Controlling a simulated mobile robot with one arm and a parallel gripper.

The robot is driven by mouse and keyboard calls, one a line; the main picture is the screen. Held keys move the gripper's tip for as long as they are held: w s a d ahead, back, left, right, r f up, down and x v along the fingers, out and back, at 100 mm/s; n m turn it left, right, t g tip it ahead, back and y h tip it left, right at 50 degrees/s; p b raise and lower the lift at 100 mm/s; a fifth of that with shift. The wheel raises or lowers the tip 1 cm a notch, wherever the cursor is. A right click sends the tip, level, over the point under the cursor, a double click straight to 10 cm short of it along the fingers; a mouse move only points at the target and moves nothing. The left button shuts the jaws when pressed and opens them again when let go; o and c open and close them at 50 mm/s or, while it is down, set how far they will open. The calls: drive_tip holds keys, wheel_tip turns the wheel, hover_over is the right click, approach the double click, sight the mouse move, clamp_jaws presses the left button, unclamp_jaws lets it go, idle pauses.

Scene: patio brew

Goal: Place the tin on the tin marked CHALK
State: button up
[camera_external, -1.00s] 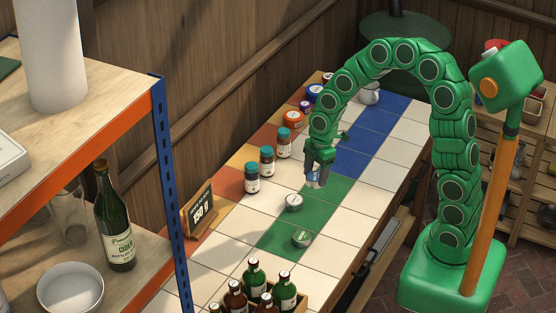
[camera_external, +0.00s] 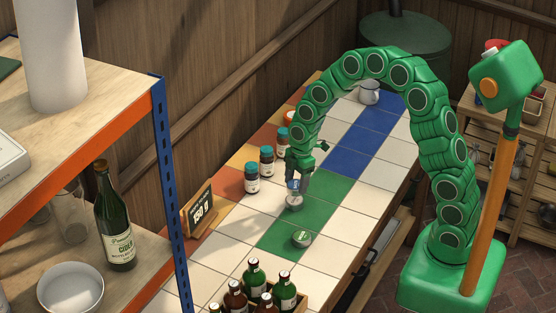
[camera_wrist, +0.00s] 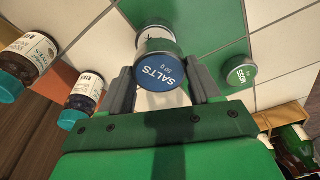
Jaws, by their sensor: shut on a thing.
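My gripper (camera_external: 297,187) is shut on a small tin with a blue lid lettered SALTS 50 g (camera_wrist: 160,72). In the wrist view my two fingers (camera_wrist: 163,88) flank this tin. In the external view a pale, low tin (camera_external: 294,203) stands directly below the held one, at the edge of the green tiles. I cannot tell whether the two tins touch. Another low tin with a green lid (camera_external: 302,239) stands apart on the green tiles; it also shows in the wrist view (camera_wrist: 240,73).
Several dark jars with teal caps (camera_external: 251,179) stand left of my gripper. A small black price board (camera_external: 198,214) stands nearer on the left. A wooden crate of bottles (camera_external: 303,300) is at the front. The tiles to the right are clear.

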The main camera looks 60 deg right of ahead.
sight(296, 183)
drive_tip(key=shift+w+f, duration=0.2)
drive_tip(key=shift+f, duration=1.55)
drive_tip(key=shift+f, duration=0.1)
drive_tip(key=o, duration=1.1)
